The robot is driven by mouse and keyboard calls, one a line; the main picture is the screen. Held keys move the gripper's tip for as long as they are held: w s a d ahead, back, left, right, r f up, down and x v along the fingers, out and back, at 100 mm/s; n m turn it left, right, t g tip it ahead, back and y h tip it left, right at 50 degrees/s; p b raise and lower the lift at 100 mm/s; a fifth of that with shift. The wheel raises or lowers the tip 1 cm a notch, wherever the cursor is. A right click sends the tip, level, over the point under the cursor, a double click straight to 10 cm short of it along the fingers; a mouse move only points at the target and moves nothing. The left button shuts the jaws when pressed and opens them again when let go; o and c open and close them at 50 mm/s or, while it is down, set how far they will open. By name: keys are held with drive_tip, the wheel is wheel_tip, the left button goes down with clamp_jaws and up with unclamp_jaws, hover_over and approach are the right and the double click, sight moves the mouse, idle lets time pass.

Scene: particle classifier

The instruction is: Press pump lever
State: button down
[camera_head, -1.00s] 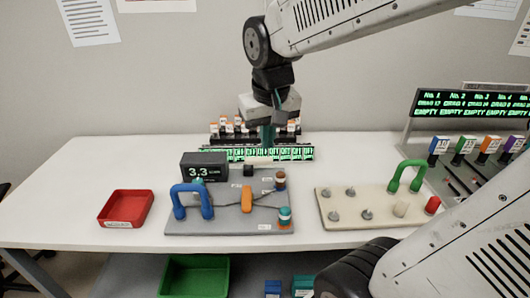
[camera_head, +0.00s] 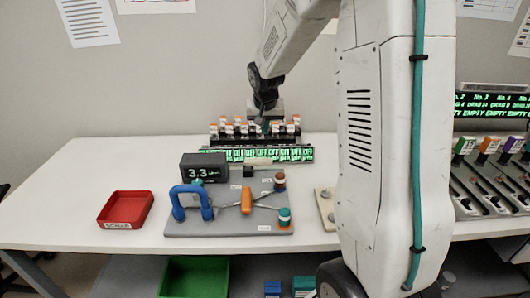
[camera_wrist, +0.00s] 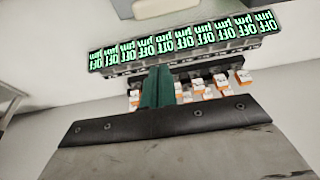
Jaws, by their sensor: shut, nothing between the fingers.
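A grey board (camera_head: 180,229) on the table bears a blue U-shaped handle (camera_head: 191,202), an orange lever-like piece (camera_head: 246,200), and a black display (camera_head: 204,167) reading 3.3. A small black block with a pale bar (camera_head: 257,162) is at its back edge. I cannot tell which part is the pump lever. My gripper (camera_head: 265,127) is beyond the board, above or in front of the rack of orange-and-white pieces. Its teal fingers (camera_wrist: 158,88) are shut together and empty, partly covering the row of green OFF readouts (camera_wrist: 185,40) and the orange-and-white pieces (camera_wrist: 215,88).
A red tray (camera_head: 126,209) sits left of the board. A cream board (camera_head: 326,208) on the right is mostly hidden behind my arm. Lever slots with coloured tops (camera_head: 488,146) stand far right. A green bin (camera_head: 195,277) is below the table. The table's left part is clear.

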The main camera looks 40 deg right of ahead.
sight(258, 164)
drive_tip(key=x, duration=1)
drive_tip(key=shift+f, duration=0.3)
drive_tip(key=shift+s+a+r, duration=0.2)
drive_tip(key=shift+s+a, duration=0.2)
drive_tip(key=shift+s, duration=0.15)
drive_tip(key=shift+s+a+r, duration=0.15)
drive_tip(key=shift+s+a, duration=0.3)
drive_tip(key=shift+s, duration=0.1)
drive_tip(key=shift+s+a, duration=0.35)
drive_tip(key=shift+s, duration=0.2)
